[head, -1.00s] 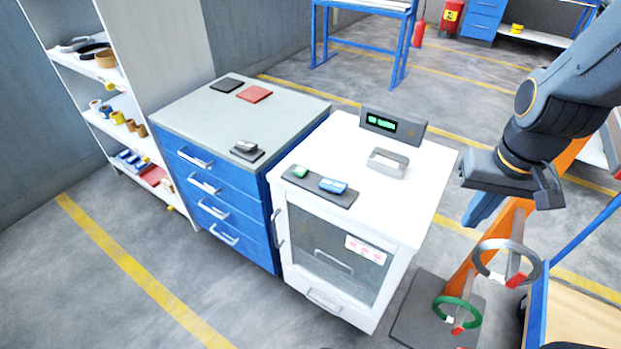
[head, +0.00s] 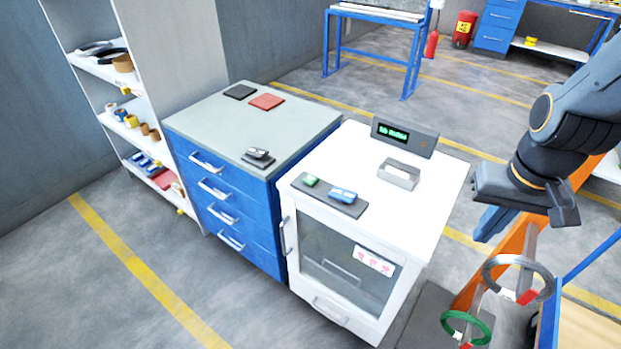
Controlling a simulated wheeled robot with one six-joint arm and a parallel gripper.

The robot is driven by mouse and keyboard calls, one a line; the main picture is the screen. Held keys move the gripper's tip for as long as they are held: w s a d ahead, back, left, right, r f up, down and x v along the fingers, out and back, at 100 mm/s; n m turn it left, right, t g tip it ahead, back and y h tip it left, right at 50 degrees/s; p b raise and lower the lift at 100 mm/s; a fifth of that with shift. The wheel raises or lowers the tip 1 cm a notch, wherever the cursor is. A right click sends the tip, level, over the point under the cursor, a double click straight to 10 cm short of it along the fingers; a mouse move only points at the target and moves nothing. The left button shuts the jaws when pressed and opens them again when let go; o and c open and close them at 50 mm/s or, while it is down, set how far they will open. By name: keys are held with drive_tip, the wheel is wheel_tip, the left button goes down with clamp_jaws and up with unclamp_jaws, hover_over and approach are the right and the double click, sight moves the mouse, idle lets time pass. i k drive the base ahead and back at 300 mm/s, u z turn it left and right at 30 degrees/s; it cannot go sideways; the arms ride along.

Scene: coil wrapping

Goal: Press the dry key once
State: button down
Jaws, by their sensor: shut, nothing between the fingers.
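A dark key strip (head: 352,208) lies along the front of the white cabinet's top. It carries a small green key (head: 311,181) and a larger blue key (head: 342,194). Their markings are too small to read, so I cannot tell which is the dry key. A grey display box (head: 404,138) with lit green text stands at the back of the same top. My gripper (head: 525,203) is shut and empty at the right, beyond the cabinet's right edge and well apart from the keys.
The white cabinet (head: 436,205) also bears a grey open-topped holder (head: 399,173). A blue drawer cabinet (head: 237,190) stands at its left with a small dark device (head: 259,155) on top. Grey and green rings (head: 468,327) hang on an orange-framed stand at the lower right.

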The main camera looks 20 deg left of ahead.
sight(309, 180)
drive_tip(key=z, duration=1)
drive_tip(key=k, duration=1.1)
drive_tip(key=u, duration=1.05)
drive_tip(key=i, duration=0.5)
